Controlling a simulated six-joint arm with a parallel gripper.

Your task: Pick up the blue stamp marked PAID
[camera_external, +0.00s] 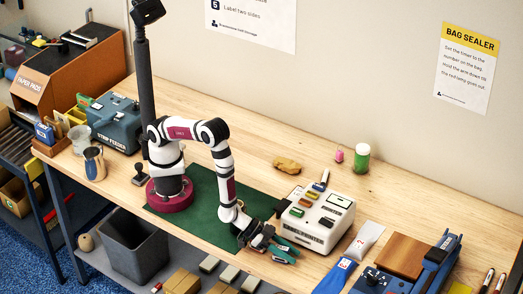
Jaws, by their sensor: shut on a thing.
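My gripper (272,243) is low at the front edge of the green mat, left of and in front of a white boxy machine. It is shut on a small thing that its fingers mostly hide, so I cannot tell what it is. Teal-green pieces (287,247) show at the fingertips; I cannot tell whether they are held or lie beside them. A dark stamp-like thing (138,175) stands left of my base. No PAID marking is readable on anything.
The white machine (318,221) with coloured pieces on top is close to the right of my gripper. A brown lump (287,165) and green jar (362,158) stand behind.

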